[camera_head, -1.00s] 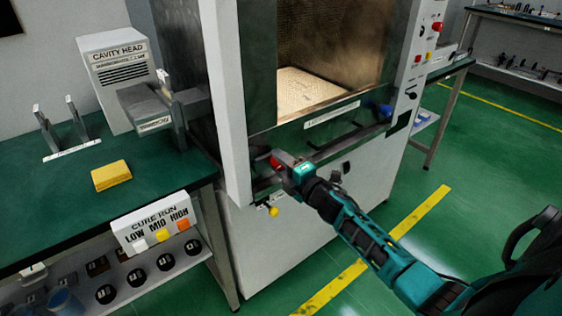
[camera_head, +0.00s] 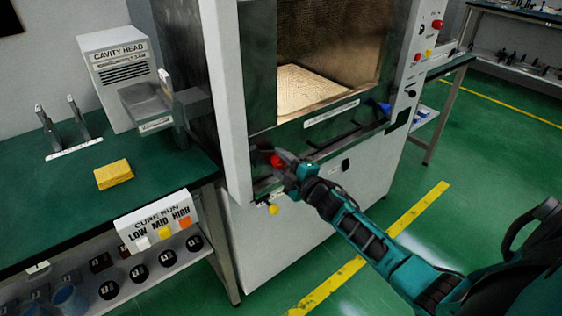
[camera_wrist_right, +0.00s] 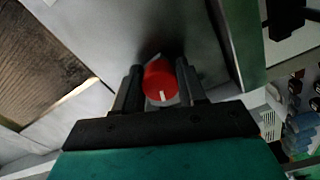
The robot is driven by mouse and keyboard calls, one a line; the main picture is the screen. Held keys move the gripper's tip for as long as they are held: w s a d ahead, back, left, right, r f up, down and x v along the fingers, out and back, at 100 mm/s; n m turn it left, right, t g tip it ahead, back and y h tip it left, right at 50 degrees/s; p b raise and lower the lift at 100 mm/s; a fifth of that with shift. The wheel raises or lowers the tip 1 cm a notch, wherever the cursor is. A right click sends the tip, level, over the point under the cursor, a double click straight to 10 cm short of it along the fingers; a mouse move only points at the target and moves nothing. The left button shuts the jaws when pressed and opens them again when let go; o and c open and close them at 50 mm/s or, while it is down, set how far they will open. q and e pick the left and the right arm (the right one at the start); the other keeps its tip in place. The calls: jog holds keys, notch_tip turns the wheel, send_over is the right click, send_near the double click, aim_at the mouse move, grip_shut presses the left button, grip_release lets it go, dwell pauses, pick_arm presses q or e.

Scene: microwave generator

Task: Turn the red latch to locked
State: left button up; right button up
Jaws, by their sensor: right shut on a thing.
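The red latch (camera_head: 277,161) is a round red knob on the lower left front of the large cabinet (camera_head: 239,120). My right gripper (camera_head: 282,163) reaches it from the right. In the right wrist view, the red latch (camera_wrist_right: 160,82) sits between the two dark fingers of my right gripper (camera_wrist_right: 161,84), which is shut on it. A short white mark on the knob points toward the bottom of that view. My left gripper is not in view.
A yellow knob (camera_head: 273,210) sits just below the latch. The cabinet's chamber is open with a pale floor (camera_head: 308,90). On the left, a green bench (camera_head: 60,215) holds a yellow block (camera_head: 113,174) and the CAVITY HEAD box (camera_head: 118,70). Green floor is free at right.

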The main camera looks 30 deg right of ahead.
jog(key=shift+f+m, duration=0.1)
jog(key=shift+m, duration=0.6)
dwell(1.4)
jog(key=o, duration=1.1)
jog(key=shift+c, duration=0.2)
jog(key=s+d+p, duration=0.1)
jog(key=s, duration=1.2)
jog(key=s+a+f+m+g, duration=0.2)
jog(key=s+a+f+m, duration=0.2)
jog(key=a+f, duration=0.1)
jog(key=shift+a+m+g, duration=0.3)
jog(key=shift+a+m, duration=0.1)
jog(key=shift+a, duration=0.4)
jog(key=s+a+f+m+g, duration=0.1)
jog(key=s+a+m, duration=0.1)
jog(key=s+a, duration=0.1)
jog(key=s+a+f+m+g, duration=0.2)
jog(key=s+a, duration=0.1)
jog(key=a, duration=0.2)
jog(key=s+a+f+m+g+y, duration=0.1)
jog(key=s+a+f+m, duration=0.1)
jog(key=s+a, duration=0.1)
jog(key=shift+a+f+g, duration=0.15)
jog(key=shift+a+g, duration=0.15)
jog(key=shift+a, duration=0.15)
